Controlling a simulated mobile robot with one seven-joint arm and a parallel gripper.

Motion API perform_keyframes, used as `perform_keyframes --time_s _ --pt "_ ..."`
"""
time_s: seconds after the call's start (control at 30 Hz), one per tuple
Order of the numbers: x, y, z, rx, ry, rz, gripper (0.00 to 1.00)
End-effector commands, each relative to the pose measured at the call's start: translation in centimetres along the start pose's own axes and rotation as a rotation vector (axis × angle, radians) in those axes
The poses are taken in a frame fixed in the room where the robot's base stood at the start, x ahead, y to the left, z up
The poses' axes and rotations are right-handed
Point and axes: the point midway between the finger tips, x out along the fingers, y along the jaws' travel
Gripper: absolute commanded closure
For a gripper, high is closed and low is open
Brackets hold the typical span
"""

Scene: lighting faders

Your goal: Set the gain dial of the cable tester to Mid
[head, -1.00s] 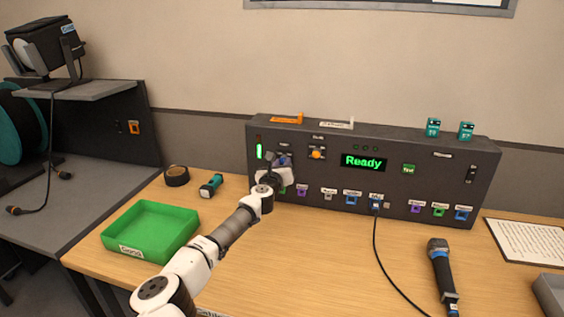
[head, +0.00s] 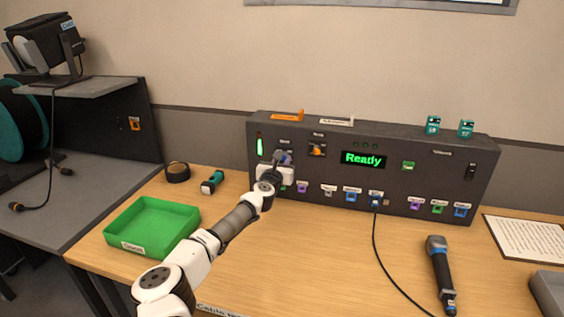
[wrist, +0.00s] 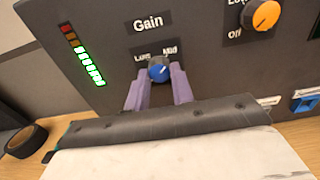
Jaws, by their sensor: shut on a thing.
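The cable tester (head: 405,165) is a dark grey panel box at the back of the wooden table, its screen reading "Ready". Its gain dial (wrist: 159,69) is a small blue knob under the word "Gain", with "Low" at its upper left and "Mid" at its upper right. The white line on the knob appears to point up and right, towards Mid. My gripper (wrist: 158,84) is shut on the dial, one purple finger on each side. In the head view my gripper (head: 283,160) covers most of the dial.
An orange dial (wrist: 265,15) sits close to the right of the gain dial. A lit green bar meter (wrist: 88,66) is to its left. A green tray (head: 150,228), tape roll (head: 177,173) and microphone (head: 440,265) lie on the table. A black cable runs from a lower socket.

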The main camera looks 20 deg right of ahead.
Motion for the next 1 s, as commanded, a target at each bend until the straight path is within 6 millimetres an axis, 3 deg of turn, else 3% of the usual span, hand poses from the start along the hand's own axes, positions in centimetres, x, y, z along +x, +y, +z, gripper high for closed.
perform_keyframes --time_s 0.03,0.07,0.2,0.63,1.0 --pt "0.0 0.0 0.0 -0.001 0.000 0.000 0.99" --pt "0.0 0.0 0.0 -0.001 0.000 0.000 0.72" --pt "0.0 0.0 0.0 -0.001 0.000 0.000 0.54" --pt "-0.7 0.1 0.1 -0.001 -0.001 -0.001 0.54" --pt "-6.3 0.1 -0.1 0.000 -0.001 0.000 0.54"
